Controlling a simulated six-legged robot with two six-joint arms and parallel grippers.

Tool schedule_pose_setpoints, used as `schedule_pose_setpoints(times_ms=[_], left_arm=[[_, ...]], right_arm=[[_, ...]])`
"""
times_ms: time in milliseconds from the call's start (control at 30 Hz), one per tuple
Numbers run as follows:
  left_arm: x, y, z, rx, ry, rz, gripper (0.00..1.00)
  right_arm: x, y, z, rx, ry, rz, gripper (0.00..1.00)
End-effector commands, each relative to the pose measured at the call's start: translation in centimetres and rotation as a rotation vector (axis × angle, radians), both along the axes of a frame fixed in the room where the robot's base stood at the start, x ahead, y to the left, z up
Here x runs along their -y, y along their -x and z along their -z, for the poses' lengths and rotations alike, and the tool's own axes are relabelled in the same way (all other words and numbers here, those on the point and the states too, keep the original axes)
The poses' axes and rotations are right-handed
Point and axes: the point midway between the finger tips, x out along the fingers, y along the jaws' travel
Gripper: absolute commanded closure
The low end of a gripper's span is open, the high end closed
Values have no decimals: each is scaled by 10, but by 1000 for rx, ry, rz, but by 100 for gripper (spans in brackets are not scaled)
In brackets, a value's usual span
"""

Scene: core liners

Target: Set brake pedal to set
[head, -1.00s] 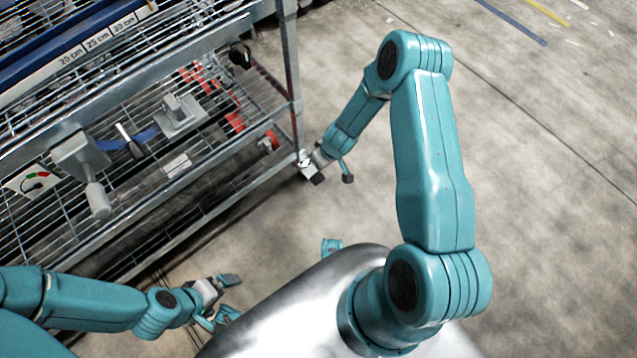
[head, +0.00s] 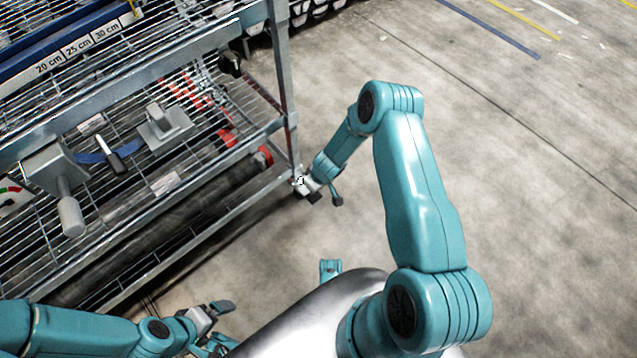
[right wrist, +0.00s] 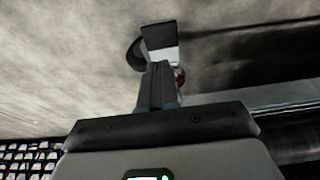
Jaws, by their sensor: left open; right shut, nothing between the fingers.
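My right gripper (head: 311,193) is low at the foot of the rack's front corner post. It is shut and empty. In the right wrist view its closed fingers (right wrist: 157,85) point away from the camera, and a dark round wheel-like part (right wrist: 134,53) shows beside the fingertips. A small red part (right wrist: 181,76) is mostly hidden behind the fingers. I cannot tell whether it is the brake pedal, nor whether the fingers touch it. In the head view the pedal cannot be made out. My left gripper (head: 222,320) is open and empty at the lower left.
The wire rack (head: 287,90) fills the left side. It holds a grey-handled device (head: 70,212), a blue strap (head: 92,158), a grey clamp-like block (head: 162,125) and a dark roll with a red end (head: 264,156). Bare concrete floor (head: 530,170) lies open at the right.

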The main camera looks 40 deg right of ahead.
Motion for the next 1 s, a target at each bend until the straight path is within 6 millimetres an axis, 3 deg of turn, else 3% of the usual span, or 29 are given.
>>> schedule_pose_setpoints(times_ms=[100, 300, 1000], left_arm=[[-3, -3, 16, 5, -2, -11, 0], [-5, -5, 24, 9, -4, -20, 0], [-5, -6, 24, 10, -4, -22, 0]], right_arm=[[0, -2, 27, -1, -1, 1, 100], [0, -2, 45, 0, -1, -1, 100], [0, -2, 50, 0, 0, 1, 100]])
